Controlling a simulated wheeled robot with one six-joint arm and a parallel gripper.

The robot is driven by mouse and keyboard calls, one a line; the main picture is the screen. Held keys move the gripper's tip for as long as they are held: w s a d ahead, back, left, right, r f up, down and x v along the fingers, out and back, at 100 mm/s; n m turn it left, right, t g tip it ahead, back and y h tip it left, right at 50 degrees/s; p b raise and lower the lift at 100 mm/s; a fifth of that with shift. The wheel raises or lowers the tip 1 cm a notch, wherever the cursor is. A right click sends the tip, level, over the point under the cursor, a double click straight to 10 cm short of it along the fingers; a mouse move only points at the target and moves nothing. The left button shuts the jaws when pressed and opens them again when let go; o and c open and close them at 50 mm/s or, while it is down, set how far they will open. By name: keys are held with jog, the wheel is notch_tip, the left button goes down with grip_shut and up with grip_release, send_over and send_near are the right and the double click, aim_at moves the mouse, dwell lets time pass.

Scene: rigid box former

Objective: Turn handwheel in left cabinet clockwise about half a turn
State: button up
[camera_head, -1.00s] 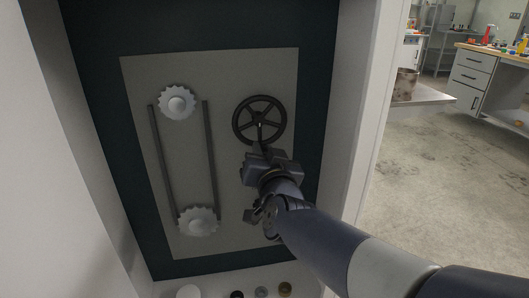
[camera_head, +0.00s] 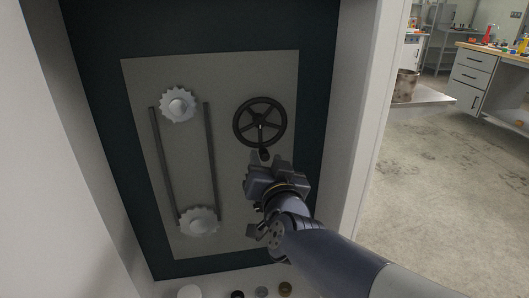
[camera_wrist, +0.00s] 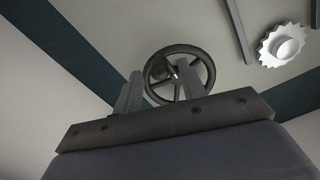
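The dark five-spoke handwheel (camera_head: 260,120) is mounted on the grey panel, right of the chain-like bars. Its crank knob (camera_head: 264,155) hangs at the bottom of the rim. My gripper (camera_head: 269,163) is just below and in front of the wheel, apart from the knob as far as I can tell. In the wrist view, the two fingers of my gripper (camera_wrist: 160,88) stand apart with nothing held between them. The handwheel (camera_wrist: 205,62) shows beyond them, with its knob near the gap; the left finger and right finger hide its lower part.
Two pale toothed wheels (camera_head: 179,104) and (camera_head: 199,221) with dark bars between them sit left on the panel (camera_head: 225,80). White cabinet walls (camera_head: 349,120) enclose both sides. Small round items (camera_head: 262,291) lie at the cabinet bottom. A lab bench (camera_head: 480,75) stands outside at right.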

jog(key=p+v, duration=0.2)
jog(key=v, duration=0.5)
jog(key=shift+s, duration=0.25)
jog(key=shift+d, duration=0.1)
jog(key=b, duration=0.3)
send_near(262, 126)
jog(key=w+f, duration=0.1)
jog(key=w+a+f, duration=0.1)
jog(key=w+f, duration=0.1)
jog(key=w+a+f, duration=0.1)
jog(key=w, duration=0.1)
jog(key=shift+w+f, duration=0.2)
jog(key=shift+f, duration=0.1)
jog(key=shift+s, duration=0.1)
